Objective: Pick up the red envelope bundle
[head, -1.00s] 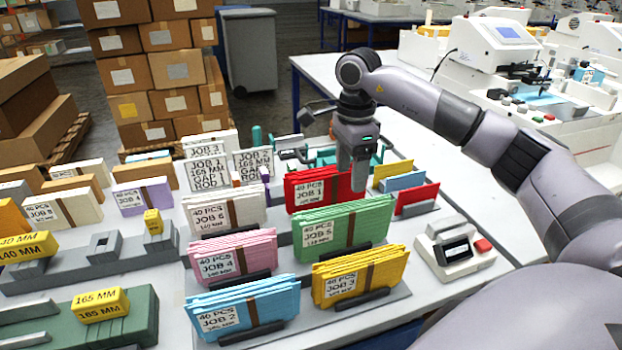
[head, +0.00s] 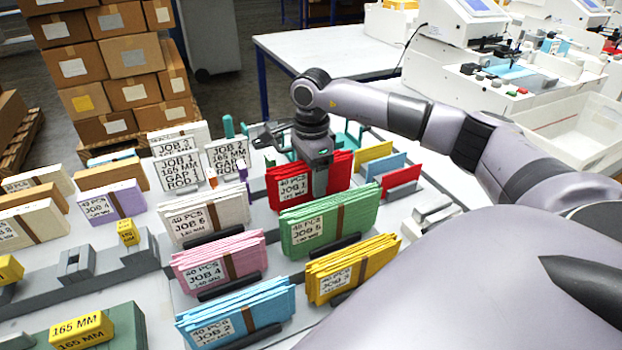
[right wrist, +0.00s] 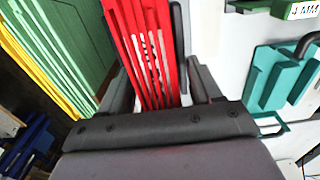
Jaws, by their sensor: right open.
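The red envelope bundle (head: 291,187), labelled JOB 1 with 40 PCS, stands upright in its row on the grey rack, behind the green bundle. My right gripper (head: 320,186) reaches down over it from above, one finger showing in front of its face. In the right wrist view the red bundle (right wrist: 150,50) stands between the two open fingers of the gripper (right wrist: 160,88), with a visible gap on the right side. The bundle's lower part is hidden. My left gripper is not in view.
A green bundle (head: 357,217) stands close in front, and a white bundle (head: 231,209) to the left. Small red, blue and yellow cards (head: 401,180) stand to the right. A teal object (right wrist: 283,75) lies beside the gripper in the wrist view.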

